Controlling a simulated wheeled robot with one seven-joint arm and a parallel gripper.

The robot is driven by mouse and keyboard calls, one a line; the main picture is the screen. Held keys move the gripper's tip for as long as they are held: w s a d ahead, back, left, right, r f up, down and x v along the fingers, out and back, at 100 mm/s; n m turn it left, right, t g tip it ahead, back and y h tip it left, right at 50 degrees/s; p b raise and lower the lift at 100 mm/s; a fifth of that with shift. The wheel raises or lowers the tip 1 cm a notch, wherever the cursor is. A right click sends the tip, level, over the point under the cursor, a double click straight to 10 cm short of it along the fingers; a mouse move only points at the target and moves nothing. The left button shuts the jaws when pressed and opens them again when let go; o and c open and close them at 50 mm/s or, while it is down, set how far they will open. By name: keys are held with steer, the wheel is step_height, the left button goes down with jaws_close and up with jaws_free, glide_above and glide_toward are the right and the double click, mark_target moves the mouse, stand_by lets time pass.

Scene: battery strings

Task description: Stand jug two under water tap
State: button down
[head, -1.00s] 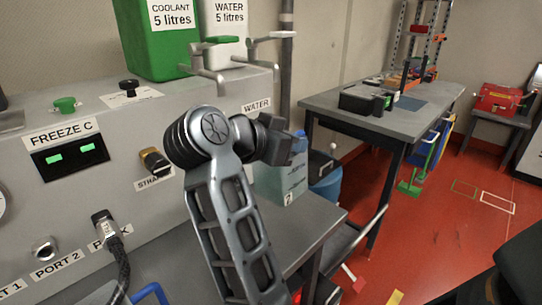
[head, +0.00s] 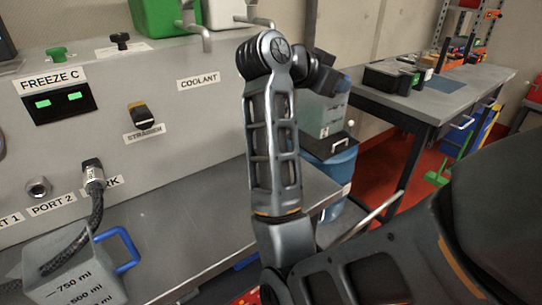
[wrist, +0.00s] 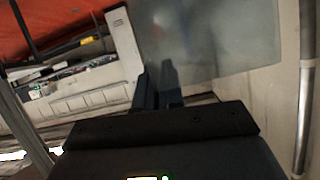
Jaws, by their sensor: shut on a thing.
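A translucent grey-green jug with a blue part at its top, jug two (head: 326,112), is beyond my arm in the head view, past the bench's far end. My gripper (head: 326,78) is at its upper part and is shut on it. In the wrist view the fingers (wrist: 158,85) meet the jug's cloudy wall (wrist: 215,35); the exact grip is hidden. The water tap (head: 258,20) juts out below the white container (head: 224,12), left of the jug and above the grey bench (head: 205,235). My arm covers the panel below this tap.
Another jug (head: 75,275), with volume marks and a blue handle, stands at the front left by a black hose (head: 92,210). The coolant tap (head: 195,32) is left of the water tap. A blue bin (head: 335,170) stands beyond the bench. The bench middle is clear.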

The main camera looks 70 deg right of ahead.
glide_toward(298, 112)
steer(key=x, duration=0.5)
steer(key=shift+f, duration=2.1)
steer(key=c, duration=1.3)
jaws_free()
steer(key=shift+o, duration=0.2)
steer(key=b+v, duration=0.1)
steer(key=v, duration=1.1)
